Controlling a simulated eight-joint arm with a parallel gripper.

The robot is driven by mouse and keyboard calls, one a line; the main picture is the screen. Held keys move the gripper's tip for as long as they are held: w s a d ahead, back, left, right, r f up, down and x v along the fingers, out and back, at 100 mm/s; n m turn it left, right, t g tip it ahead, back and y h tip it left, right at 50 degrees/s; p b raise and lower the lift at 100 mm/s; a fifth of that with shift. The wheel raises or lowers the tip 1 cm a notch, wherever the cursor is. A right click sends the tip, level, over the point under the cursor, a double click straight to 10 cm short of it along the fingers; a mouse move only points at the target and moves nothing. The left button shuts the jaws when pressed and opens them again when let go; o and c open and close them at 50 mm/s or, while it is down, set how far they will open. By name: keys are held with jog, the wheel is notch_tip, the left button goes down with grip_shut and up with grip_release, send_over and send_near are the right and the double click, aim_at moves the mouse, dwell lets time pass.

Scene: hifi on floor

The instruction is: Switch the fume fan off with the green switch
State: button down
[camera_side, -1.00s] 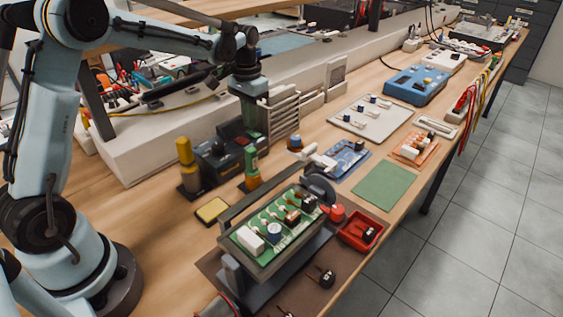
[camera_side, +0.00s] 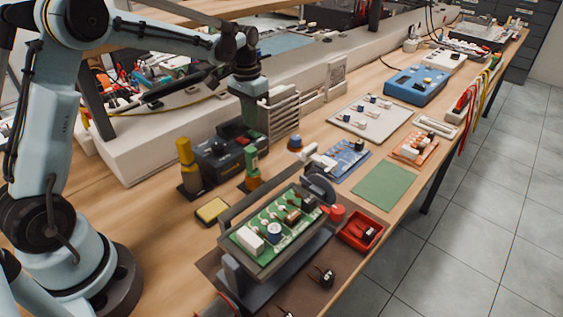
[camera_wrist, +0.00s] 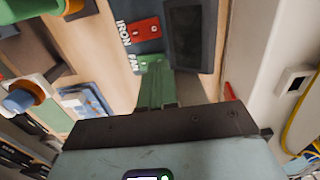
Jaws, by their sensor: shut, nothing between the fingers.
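The green switch (camera_wrist: 153,60) sits beside the FAN lettering on a dark panel in the wrist view. Its rocker position cannot be told. My gripper (camera_wrist: 157,72) is shut and empty, its fingertips pointing at the green switch and partly covering its lower edge. Whether they touch it cannot be told. In the side view, my gripper (camera_side: 253,120) points down over the back of the dark station (camera_side: 218,158); the switch cannot be made out there.
A red switch (camera_wrist: 144,30) marked IRON is next to the green one, beside a dark screen (camera_wrist: 190,36). A green-handled tool (camera_side: 252,164) and a yellow-topped holder (camera_side: 185,152) stand close by. A clamped green circuit board (camera_side: 270,226) is in front.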

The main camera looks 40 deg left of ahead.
aim_at(251, 132)
jog(key=shift+f, duration=0.9)
dwell(0.4)
jog(key=shift+r, duration=3.55)
jog(key=s+d+r+t, duration=0.4)
jog(key=s+d, duration=0.2)
jog(key=s, duration=0.3)
jog(key=s+d+f+t, duration=0.3)
jog(key=s+d, duration=0.1)
jog(key=s, duration=0.4)
jog(key=shift+s+d+f, duration=0.15)
